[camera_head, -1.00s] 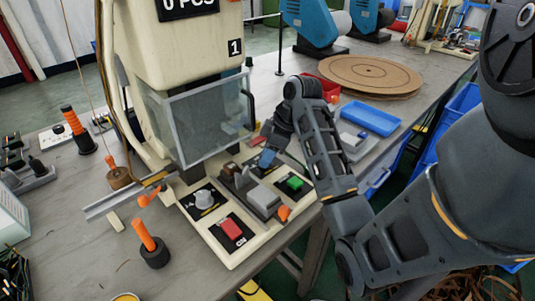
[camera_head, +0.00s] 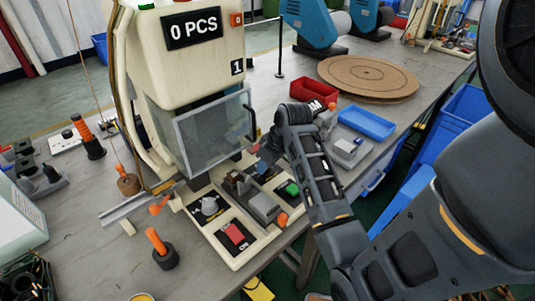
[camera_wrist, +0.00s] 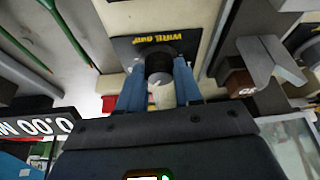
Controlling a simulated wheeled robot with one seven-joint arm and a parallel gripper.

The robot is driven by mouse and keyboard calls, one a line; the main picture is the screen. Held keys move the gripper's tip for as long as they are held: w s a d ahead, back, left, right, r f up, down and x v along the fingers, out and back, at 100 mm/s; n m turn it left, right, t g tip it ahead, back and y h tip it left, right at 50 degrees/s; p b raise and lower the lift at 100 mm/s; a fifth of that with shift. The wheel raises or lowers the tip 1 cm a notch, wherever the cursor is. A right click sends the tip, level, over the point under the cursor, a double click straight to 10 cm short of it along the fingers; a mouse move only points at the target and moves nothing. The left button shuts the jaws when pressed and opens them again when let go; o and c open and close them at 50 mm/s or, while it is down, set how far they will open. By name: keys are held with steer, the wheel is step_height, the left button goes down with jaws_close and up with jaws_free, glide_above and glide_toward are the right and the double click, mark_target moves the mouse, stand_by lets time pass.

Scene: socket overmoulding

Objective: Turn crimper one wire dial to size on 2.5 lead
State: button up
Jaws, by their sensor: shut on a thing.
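Crimper one (camera_head: 190,60) is the cream machine with a "1" label and a "0 PCS" display. In the wrist view, my gripper (camera_wrist: 160,88) has its blue fingers closed on both sides of the wire dial (camera_wrist: 159,66), a round knob with a dark part and a pale part. The dial stands on a black plate (camera_wrist: 185,42) with yellow lettering that seems to begin "WIRE". Its size marks cannot be read. In the head view, my gripper (camera_head: 266,160) is at the right of the machine's base, and this dial is hidden there.
A grey knob (camera_head: 209,205), red button (camera_head: 235,233) and green button (camera_head: 291,189) are on the base. A grey bracket (camera_wrist: 270,62) stands close to my gripper's right in the wrist view. The clear guard (camera_head: 213,130) is near my gripper. A blue tray (camera_head: 367,123) lies behind my arm.

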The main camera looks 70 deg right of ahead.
steer(key=m+p, duration=0.1)
steer(key=m+h+p, duration=0.1)
steer(key=shift+a+r+m+g, duration=0.15)
steer(key=shift+r+m+g, duration=0.05)
steer(key=shift+m+g, duration=0.1)
steer(key=shift+w+f+m+g+h+p, duration=0.15)
steer(key=shift+m+g+h+p, duration=0.15)
steer(key=shift+m+p, duration=0.7)
steer(key=shift+m, duration=0.5)
steer(key=o, duration=1)
steer(key=shift+o, duration=0.2)
steer(key=b+v, duration=0.1)
steer(key=v, duration=0.6)
steer(key=shift+a+r, duration=0.2)
steer(key=shift+r, duration=0.1)
